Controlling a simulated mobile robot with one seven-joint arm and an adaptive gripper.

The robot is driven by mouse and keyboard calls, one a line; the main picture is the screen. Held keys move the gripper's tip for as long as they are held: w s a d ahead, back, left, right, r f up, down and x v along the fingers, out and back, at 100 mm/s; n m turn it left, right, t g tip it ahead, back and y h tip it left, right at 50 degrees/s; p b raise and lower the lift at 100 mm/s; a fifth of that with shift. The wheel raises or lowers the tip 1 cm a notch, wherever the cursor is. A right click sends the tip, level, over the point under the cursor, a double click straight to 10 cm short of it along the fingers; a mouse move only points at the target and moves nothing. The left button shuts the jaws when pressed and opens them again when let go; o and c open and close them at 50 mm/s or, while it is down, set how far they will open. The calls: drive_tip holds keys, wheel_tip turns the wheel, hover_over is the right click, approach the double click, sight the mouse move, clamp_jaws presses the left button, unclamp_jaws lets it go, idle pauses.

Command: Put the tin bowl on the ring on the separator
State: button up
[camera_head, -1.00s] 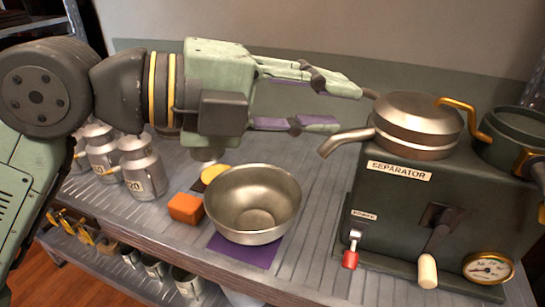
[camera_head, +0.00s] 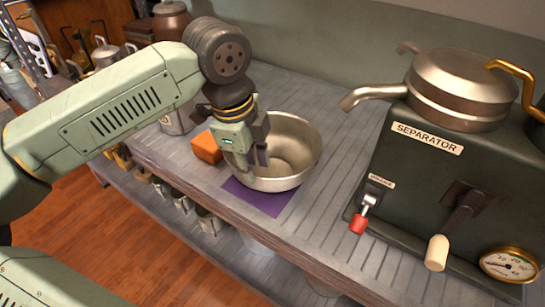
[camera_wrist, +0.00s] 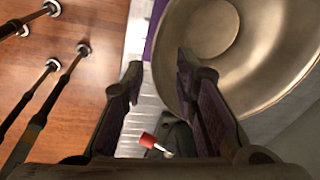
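The tin bowl (camera_head: 297,152) stands upright on a purple mat (camera_head: 270,202) near the shelf's front edge. My gripper (camera_head: 250,163) is open and points down at the bowl's left front rim. In the wrist view, the bowl (camera_wrist: 225,70) fills the upper right; one finger overlaps its inside and the other is outside the rim, with a gap between them. Contact cannot be told. The dark green separator (camera_head: 420,190) stands to the right, with a metal lid and spout on top. A ring cannot be clearly made out; the separator's right end is cut off.
An orange block (camera_head: 206,148) lies just left of the bowl, close to my arm. A red-tipped lever (camera_head: 359,222) and a cream-handled crank (camera_head: 437,252) stick out from the separator's front. Metal cans stand behind my arm. The shelf between bowl and separator is clear.

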sight(256, 176)
drive_tip(key=f, duration=0.1)
drive_tip(key=f+p, duration=0.1)
drive_tip(key=f, duration=0.3)
drive_tip(key=shift+w+d, duration=0.25)
drive_tip(key=shift+d, duration=0.05)
drive_tip(key=shift+c, duration=0.2)
clamp_jaws()
